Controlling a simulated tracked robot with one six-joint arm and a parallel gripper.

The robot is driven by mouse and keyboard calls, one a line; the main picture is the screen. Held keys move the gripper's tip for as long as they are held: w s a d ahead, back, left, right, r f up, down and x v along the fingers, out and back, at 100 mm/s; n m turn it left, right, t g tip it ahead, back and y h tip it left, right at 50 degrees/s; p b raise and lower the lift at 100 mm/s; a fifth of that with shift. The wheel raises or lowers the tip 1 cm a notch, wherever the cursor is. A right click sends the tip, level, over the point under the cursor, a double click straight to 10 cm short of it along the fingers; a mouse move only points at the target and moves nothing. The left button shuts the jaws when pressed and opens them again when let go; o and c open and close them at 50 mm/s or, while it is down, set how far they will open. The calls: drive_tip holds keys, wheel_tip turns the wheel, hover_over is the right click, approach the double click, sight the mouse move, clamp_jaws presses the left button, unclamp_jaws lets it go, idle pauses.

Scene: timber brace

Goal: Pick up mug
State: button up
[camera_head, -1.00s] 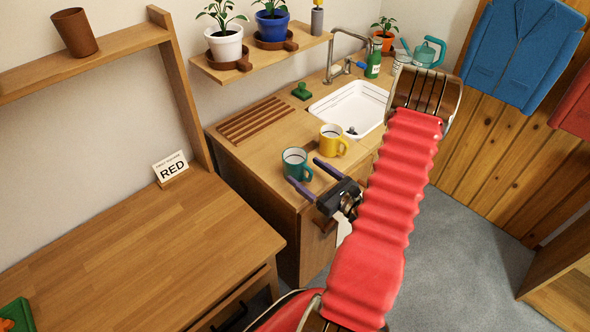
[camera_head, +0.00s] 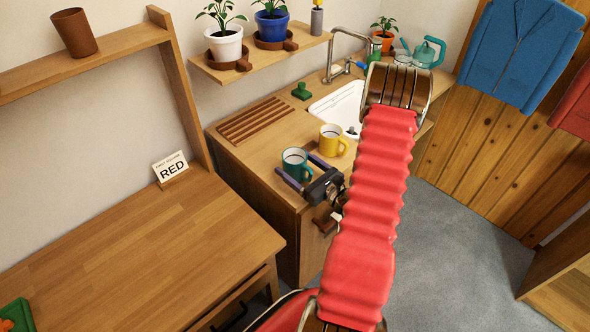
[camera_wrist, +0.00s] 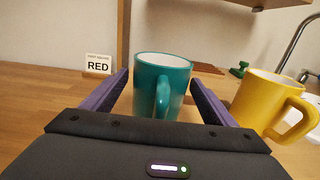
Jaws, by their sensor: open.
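A teal mug (camera_head: 295,161) with a white inside stands upright on the wooden counter, near its front left edge. A yellow mug (camera_head: 333,140) stands upright just behind it to the right. My gripper (camera_head: 300,173) is open, with its two purple fingers on either side of the teal mug. In the wrist view the teal mug (camera_wrist: 161,88) is between the fingers with its handle facing me, and a gap shows on each side. The yellow mug (camera_wrist: 262,103) is outside the right finger, close to it, its handle pointing right and toward me.
A white sink (camera_head: 340,104) and a tap (camera_head: 345,58) lie behind the mugs. A drying rack (camera_head: 256,119) and a green object (camera_head: 301,91) are at the counter's back. A card reading RED (camera_head: 171,167) stands on the left desk. A shelf (camera_head: 262,62) with plants hangs above.

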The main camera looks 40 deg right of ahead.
drive_tip(key=shift+c, duration=0.6)
drive_tip(key=c, duration=1.1)
